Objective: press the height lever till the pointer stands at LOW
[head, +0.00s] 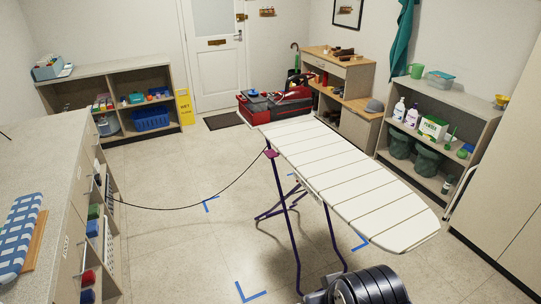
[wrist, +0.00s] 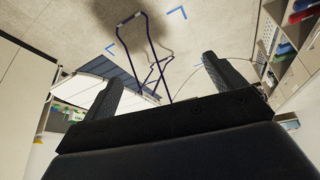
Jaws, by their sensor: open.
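The ironing board (head: 345,185) stands in the middle of the floor in the head view, with a white slatted top and purple crossed legs. A small magenta part (head: 271,153) sits under its far left edge; it may be the height lever, but I cannot tell. No pointer or LOW mark can be read. In the wrist view my gripper (wrist: 160,69) is open and empty, its two dark fingers wide apart. The board's pale top (wrist: 84,86) and purple legs show beyond the fingers, apart from them. The lever cannot be made out there.
A red and black iron rest (head: 275,105) is at the board's far end. A black cord crosses the floor to the left cabinet (head: 60,190). Shelves (head: 440,125) line the right wall. Blue tape corners (head: 248,293) mark the floor. Floor left of the board is mostly clear.

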